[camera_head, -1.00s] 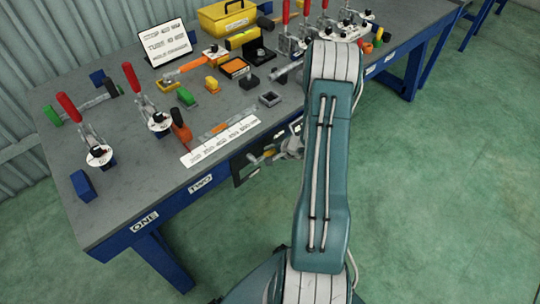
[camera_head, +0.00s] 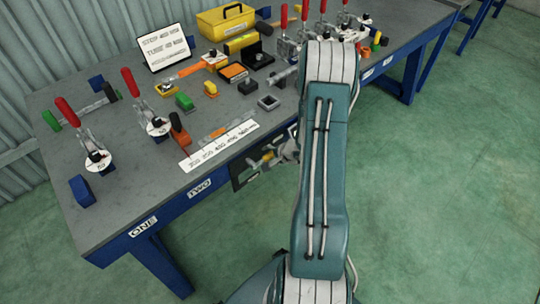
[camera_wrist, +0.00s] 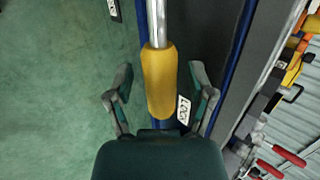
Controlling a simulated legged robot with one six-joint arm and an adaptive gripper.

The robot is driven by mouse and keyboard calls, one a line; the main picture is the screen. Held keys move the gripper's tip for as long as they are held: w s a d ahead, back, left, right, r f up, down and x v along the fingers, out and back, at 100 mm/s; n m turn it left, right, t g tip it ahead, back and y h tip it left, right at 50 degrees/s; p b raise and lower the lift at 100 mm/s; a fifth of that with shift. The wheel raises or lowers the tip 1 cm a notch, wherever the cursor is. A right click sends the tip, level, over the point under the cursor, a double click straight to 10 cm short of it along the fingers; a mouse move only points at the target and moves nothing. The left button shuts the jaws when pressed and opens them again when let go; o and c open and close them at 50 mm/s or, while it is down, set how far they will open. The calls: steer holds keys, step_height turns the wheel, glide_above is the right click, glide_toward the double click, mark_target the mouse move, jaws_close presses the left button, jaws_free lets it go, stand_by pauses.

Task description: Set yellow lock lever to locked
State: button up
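The yellow lock lever (camera_wrist: 159,82) has a yellow grip on a metal rod. In the wrist view it lies between the two fingers of my gripper (camera_wrist: 160,76), with visible gaps on both sides. My gripper is open. A small white label (camera_wrist: 184,109) shows beside the grip, its text hard to read. In the head view the yellow grip (camera_head: 268,156) is small, at the bench's front side, and my gripper (camera_head: 281,153) is beside it, partly hidden by my arm. The lever's lock position cannot be told.
The grey bench (camera_head: 110,215) carries red-handled clamps (camera_head: 136,88), a yellow toolbox (camera_head: 226,20), a white sign (camera_head: 166,46) and a white marked strip (camera_head: 218,145). A blue bench leg (camera_head: 160,262) stands at the front left. Green floor (camera_head: 440,200) is open at the right.

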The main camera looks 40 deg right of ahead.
steer(key=v, duration=1.2)
steer(key=shift+f, duration=0.15)
